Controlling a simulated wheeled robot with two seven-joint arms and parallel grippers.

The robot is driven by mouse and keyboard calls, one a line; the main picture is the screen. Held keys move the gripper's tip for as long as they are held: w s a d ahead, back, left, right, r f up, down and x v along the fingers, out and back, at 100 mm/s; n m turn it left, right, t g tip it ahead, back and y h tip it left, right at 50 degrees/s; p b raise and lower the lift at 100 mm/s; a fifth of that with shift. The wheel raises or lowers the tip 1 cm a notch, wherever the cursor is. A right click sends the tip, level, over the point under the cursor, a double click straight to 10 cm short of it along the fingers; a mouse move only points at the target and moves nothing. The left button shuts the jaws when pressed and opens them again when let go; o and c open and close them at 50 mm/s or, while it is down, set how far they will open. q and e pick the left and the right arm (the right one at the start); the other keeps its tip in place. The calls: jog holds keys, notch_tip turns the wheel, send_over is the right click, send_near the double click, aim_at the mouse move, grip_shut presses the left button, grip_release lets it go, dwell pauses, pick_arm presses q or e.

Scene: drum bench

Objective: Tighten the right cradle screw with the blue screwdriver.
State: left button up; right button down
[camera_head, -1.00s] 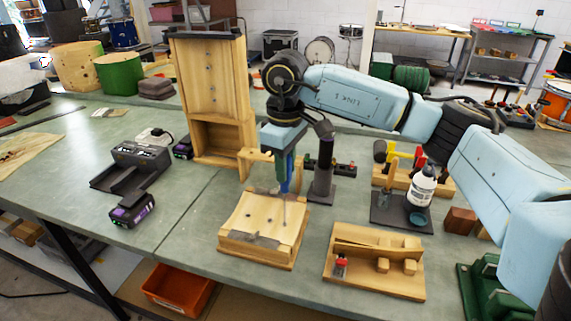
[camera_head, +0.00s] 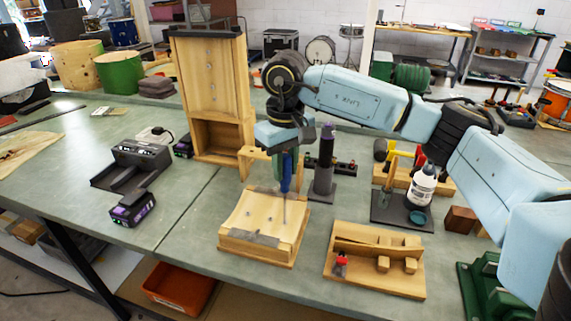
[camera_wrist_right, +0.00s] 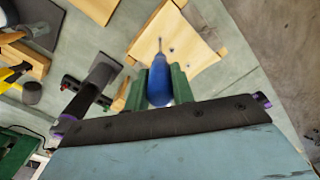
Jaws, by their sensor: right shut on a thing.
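My right gripper (camera_head: 286,172) points down over the wooden cradle block (camera_head: 264,222). It is shut on the blue screwdriver (camera_head: 286,183), whose shaft hangs down, near upright, to the right part of the cradle. In the right wrist view the blue handle (camera_wrist_right: 160,84) sits between the green fingers (camera_wrist_right: 159,92), with the thin shaft reaching the cradle (camera_wrist_right: 184,42). A small dark screw (camera_head: 248,213) shows on the left part of the cradle. The right screw is too small to make out at the tip, so I cannot tell whether they touch. My left gripper is not in view.
A wooden tray (camera_head: 350,283) with small blocks stands right of the cradle. A dark cylinder on a stand (camera_head: 323,165) is close behind the gripper. A white bottle (camera_head: 423,184) stands further right. A charger (camera_head: 139,160) and a battery (camera_head: 132,209) lie left; bench between is clear.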

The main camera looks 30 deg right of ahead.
jog(key=shift+f, duration=0.2)
jog(key=m, duration=0.5)
jog(key=shift+s, duration=0.1)
jog(key=m, duration=0.5)
jog(key=shift+p, duration=0.35)
jog(key=m, duration=0.5)
jog(key=shift+p, duration=0.3)
